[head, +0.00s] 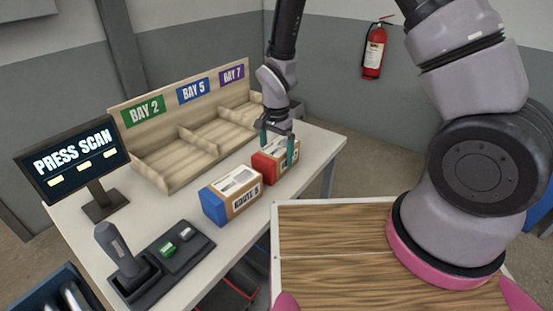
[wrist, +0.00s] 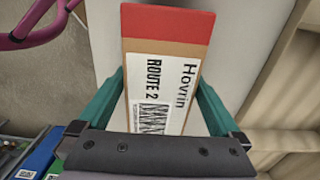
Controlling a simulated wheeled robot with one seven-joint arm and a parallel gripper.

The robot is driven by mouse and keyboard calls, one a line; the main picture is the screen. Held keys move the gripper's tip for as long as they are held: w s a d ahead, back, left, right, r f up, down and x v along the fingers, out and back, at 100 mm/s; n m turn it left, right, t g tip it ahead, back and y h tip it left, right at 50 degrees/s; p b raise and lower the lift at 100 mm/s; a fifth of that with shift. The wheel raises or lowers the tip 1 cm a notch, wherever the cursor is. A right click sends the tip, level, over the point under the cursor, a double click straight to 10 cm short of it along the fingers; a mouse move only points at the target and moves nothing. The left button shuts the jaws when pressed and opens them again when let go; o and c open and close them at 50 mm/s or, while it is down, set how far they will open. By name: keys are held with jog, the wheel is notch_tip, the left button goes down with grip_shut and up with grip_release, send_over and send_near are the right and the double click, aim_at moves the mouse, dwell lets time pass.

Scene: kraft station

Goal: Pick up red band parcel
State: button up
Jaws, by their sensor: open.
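The red band parcel (head: 266,169) is a cardboard box with a red end, lying on the white table near its right end. In the wrist view the parcel (wrist: 168,28) shows its red end and a white label reading "ROUTE 2" with a barcode. My gripper (head: 277,150) is open and comes down over the parcel from above. In the wrist view the green fingers of my gripper (wrist: 161,92) stand one on each side of the parcel's label face. I cannot tell whether either finger touches it. The parcel's lower part is hidden in the wrist view by the gripper body.
A blue-ended parcel (head: 234,194) lies close by to the left. A wooden sorter (head: 180,175) with bays 2, 5 and 7 stands behind. A "PRESS SCAN" screen (head: 73,158) and a scanner (head: 115,250) in a cradle stand at left. A fire extinguisher (head: 374,52) hangs on the wall.

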notch_tip(320, 180, down, 2)
jog(key=shift+f, duration=0.15)
jog(key=c, duration=1.4)
jog(key=shift+c, duration=0.3)
